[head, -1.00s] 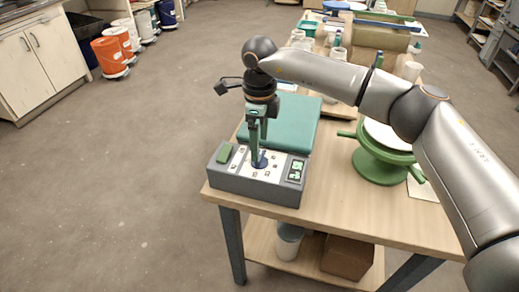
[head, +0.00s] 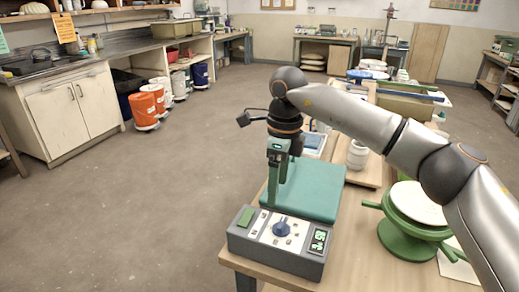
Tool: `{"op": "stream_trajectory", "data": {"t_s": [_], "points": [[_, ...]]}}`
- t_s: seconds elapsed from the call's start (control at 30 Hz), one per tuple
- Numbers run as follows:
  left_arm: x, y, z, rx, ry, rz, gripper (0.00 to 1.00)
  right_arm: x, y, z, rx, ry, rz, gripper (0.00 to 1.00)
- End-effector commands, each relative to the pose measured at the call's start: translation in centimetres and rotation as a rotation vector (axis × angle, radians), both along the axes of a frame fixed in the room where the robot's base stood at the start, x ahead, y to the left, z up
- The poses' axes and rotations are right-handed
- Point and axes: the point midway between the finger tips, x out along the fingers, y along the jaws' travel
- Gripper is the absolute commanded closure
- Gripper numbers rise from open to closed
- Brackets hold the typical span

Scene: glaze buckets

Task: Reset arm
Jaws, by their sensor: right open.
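My right gripper (head: 277,193) comes in from the right side of the head view and points down over the scale. Its jaws are open and hold nothing. My left gripper is not in view.
The scale stands at the left front corner of a wooden table (head: 370,270). A green banding wheel (head: 405,240) with a white top stands to its right. A white jar (head: 357,155) is farther back. Orange buckets (head: 143,108) stand by the left cabinets. The floor at left is clear.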

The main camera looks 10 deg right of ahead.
Motion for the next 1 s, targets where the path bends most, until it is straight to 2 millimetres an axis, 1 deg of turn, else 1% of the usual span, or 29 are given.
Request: {"op": "stream_trajectory", "data": {"t_s": [0.03, 0.07, 0.1, 0.17, 0.2, 0.23, 0.3, 0.33, 0.4, 0.5, 0.6, 0.67, 0.73, 0.8, 0.87, 0.97, 1.0], "points": [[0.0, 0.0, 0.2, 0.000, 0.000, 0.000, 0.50, -0.6, 1.7, -1.4, 0.057, 0.028, 0.019, 0.15], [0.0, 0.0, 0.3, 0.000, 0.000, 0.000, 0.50, -1.1, 2.9, -2.3, 0.103, 0.046, 0.030, 0.15], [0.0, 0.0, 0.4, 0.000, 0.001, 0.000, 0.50, -1.9, 4.9, -3.4, 0.176, 0.074, 0.043, 0.15], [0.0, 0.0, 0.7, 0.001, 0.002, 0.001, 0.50, -3.5, 8.3, -5.1, 0.311, 0.127, 0.055, 0.15], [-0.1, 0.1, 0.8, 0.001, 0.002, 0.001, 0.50, -4.7, 10.6, -5.9, 0.410, 0.166, 0.054, 0.15], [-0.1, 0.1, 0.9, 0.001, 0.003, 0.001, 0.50, -5.6, 12.3, -6.3, 0.485, 0.197, 0.050, 0.15], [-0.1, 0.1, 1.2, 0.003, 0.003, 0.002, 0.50, -7.6, 15.9, -6.8, 0.659, 0.270, 0.020, 0.15], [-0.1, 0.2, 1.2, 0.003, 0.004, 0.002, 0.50, -8.5, 17.3, -6.7, 0.733, 0.303, 0.001, 0.15], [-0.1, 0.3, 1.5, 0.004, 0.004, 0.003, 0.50, -10.1, 20.1, -6.2, 0.902, 0.381, -0.057, 0.15], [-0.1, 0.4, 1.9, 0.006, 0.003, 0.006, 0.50, -11.7, 22.9, -4.9, 1.129, 0.497, -0.182, 0.15], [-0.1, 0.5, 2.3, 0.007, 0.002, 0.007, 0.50, -12.2, 24.3, -3.2, 1.342, 0.614, -0.348, 0.15], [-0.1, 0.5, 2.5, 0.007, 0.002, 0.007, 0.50, -12.0, 24.5, -2.4, 1.458, 0.685, -0.466, 0.15], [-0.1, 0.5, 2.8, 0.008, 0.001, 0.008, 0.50, -11.4, 24.2, -1.8, 1.582, 0.763, -0.623, 0.15], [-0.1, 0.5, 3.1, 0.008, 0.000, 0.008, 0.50, -10.4, 23.2, -1.6, 1.690, 0.840, -0.797, 0.15], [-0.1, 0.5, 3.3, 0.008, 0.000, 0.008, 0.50, -9.5, 22.0, -2.1, 1.769, 0.903, -0.960, 0.15], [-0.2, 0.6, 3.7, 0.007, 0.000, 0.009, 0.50, -8.2, 19.2, -3.9, 1.873, 1.000, -1.255, 0.15], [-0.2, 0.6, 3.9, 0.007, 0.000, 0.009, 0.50, -7.8, 17.9, -5.0, 1.901, 1.036, -1.383, 0.15]]}}
